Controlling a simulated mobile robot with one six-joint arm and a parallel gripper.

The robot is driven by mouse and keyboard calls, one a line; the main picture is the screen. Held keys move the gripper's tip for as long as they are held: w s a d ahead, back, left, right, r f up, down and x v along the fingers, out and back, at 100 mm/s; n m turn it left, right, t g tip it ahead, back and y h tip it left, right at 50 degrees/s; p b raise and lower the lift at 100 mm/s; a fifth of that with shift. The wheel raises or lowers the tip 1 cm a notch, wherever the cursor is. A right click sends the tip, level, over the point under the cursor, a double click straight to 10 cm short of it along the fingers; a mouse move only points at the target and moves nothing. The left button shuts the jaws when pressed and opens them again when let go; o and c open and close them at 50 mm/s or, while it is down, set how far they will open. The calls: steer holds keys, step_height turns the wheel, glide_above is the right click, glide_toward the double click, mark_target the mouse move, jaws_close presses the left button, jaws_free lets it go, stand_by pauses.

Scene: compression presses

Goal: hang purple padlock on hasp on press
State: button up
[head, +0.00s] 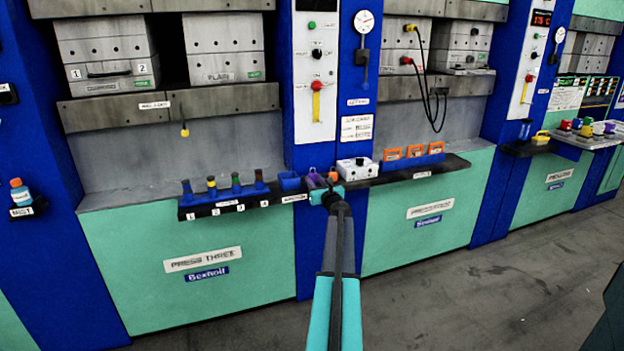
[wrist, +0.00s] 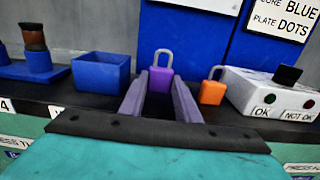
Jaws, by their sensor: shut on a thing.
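The purple padlock (wrist: 161,81) stands upright between my gripper's fingertips in the wrist view, its grey shackle pointing up. My gripper (wrist: 160,88) is shut on its body. In the head view the purple padlock (head: 316,181) and my gripper (head: 326,190) are at the dark shelf in front of the blue column between two presses. I cannot tell whether the padlock touches the shelf. Press three (head: 202,260) is to the left, another press (head: 430,210) to the right. I cannot pick out the hasp for certain.
An orange padlock (wrist: 212,88) stands just right of the purple one, beside a white box with buttons (wrist: 262,92). A blue open bin (wrist: 101,72) is close on the left. Cables (head: 436,95) hang at the right press.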

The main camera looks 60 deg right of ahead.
steer(key=shift+r+p, duration=0.6)
steer(key=shift+r, duration=0.35)
steer(key=shift+s, duration=0.1)
